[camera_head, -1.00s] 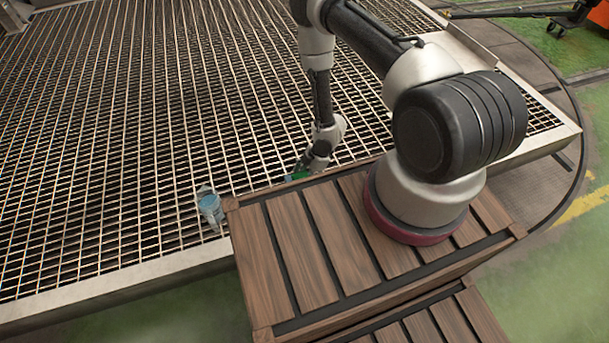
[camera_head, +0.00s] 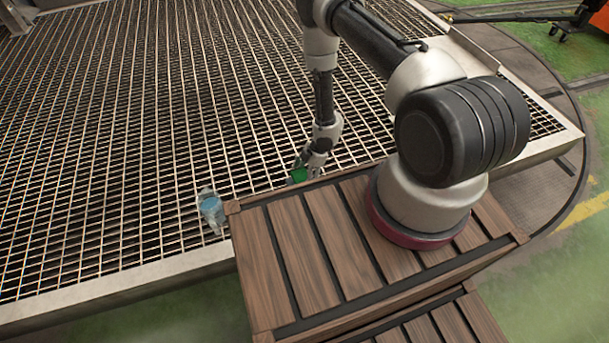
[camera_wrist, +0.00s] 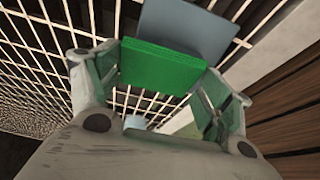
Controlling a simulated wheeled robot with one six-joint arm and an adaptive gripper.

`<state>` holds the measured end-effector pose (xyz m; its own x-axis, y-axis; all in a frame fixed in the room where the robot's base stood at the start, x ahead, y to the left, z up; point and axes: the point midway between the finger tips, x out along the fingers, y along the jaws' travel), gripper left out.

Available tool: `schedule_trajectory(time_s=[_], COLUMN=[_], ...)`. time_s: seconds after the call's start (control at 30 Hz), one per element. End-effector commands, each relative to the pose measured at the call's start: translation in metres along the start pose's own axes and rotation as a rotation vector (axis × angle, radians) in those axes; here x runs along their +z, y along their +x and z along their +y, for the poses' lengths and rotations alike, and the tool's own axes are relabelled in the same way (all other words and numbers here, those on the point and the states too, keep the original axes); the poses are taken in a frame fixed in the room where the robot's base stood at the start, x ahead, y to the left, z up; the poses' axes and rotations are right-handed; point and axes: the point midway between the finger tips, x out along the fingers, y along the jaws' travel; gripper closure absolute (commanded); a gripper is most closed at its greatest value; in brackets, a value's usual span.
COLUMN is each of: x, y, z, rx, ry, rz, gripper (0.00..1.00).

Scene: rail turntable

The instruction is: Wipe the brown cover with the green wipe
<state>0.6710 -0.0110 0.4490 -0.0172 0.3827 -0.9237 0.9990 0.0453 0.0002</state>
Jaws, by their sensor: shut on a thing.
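My gripper (camera_head: 308,169) is shut on the green wipe (camera_head: 298,175), just beyond the far edge of my wooden deck and over the metal grating. In the wrist view the wipe (camera_wrist: 162,66) is a flat green rectangle between the two fingers. A blue-grey flat panel (camera_wrist: 190,28) shows behind the wipe there; I cannot tell what it is. I cannot make out a separate brown cover in either view.
A clear container with blue in it (camera_head: 210,208) stands on the grating (camera_head: 120,130), left of my gripper. A pale metal rim (camera_head: 120,285) edges the grating. Green floor (camera_head: 170,310) lies outside it. An orange thing (camera_head: 578,18) is far right.

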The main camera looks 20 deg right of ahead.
Motion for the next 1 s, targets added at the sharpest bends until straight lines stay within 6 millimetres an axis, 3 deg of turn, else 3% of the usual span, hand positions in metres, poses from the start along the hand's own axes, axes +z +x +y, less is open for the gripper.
schedule_trajectory(time_s=[0.33,0.53,0.67,1.0], x=[-0.001,-0.001,-0.001,0.0], y=[0.003,0.003,0.003,0.001], z=[-0.037,-0.047,-0.041,-0.006], rx=[-0.004,-0.004,-0.002,0.0], ry=[0.001,0.0,0.0,-0.001], rz=[0.0,-0.002,-0.001,0.0], gripper=[0.4,0.39,0.39,0.4])
